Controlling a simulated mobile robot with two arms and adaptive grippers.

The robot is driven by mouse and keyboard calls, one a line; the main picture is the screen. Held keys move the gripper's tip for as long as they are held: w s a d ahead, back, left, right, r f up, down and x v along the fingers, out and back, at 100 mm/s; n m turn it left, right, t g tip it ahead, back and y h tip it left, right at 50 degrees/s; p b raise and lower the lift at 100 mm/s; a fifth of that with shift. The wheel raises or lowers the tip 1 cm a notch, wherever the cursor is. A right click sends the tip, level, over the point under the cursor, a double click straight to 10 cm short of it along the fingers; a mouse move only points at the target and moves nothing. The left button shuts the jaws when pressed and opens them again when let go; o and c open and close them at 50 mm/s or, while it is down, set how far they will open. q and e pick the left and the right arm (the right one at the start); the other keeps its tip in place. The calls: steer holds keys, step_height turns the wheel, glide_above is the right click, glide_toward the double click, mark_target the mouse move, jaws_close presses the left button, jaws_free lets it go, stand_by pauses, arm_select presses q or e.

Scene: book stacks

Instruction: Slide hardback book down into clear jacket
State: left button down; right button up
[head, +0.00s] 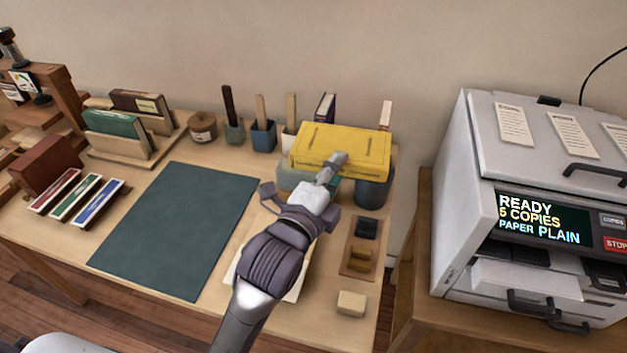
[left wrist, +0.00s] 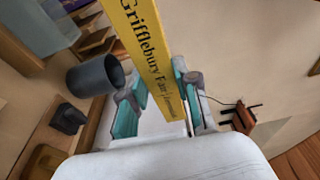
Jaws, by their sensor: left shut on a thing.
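A yellow hardback book (head: 340,143) is held up over the back right of the desk in the head view. My left gripper (head: 331,168) is shut on it. In the left wrist view, the book's lettered yellow spine (left wrist: 150,45) runs between the teal pads of my left gripper (left wrist: 160,95). A pale see-through thing (head: 289,180) shows below the book's left end; it may be the clear jacket, but the book and gripper partly hide it. A see-through form (left wrist: 45,25) also shows in the left wrist view, apart from the book. My right gripper is not in view.
A dark cup (head: 374,190) stands below the book's right end. Small pots with tools (head: 263,135) line the desk's back. A green mat (head: 180,230) lies bare at left. A wooden tray (head: 358,262) lies at right, and a copier (head: 545,150) stands beyond the desk.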

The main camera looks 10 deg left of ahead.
arm_select(q)
steer(key=shift+w+a+f+b, duration=0.1)
steer(key=shift+w+a+f, duration=0.9)
steer(key=shift+f, duration=0.45)
steer(key=shift+w+a+f+b, duration=0.15)
steer(key=shift+w+a+f, duration=0.6)
steer(key=shift+a+f, duration=0.6)
steer(key=shift+w+a+f+b, duration=0.1)
steer(key=shift+w+a+f, duration=0.8)
steer(key=shift+f, duration=0.7)
steer(key=shift+d+f, duration=0.1)
steer(key=shift+f, duration=0.5)
steer(key=c, duration=0.8)
jaws_free()
steer(key=shift+c, duration=0.2)
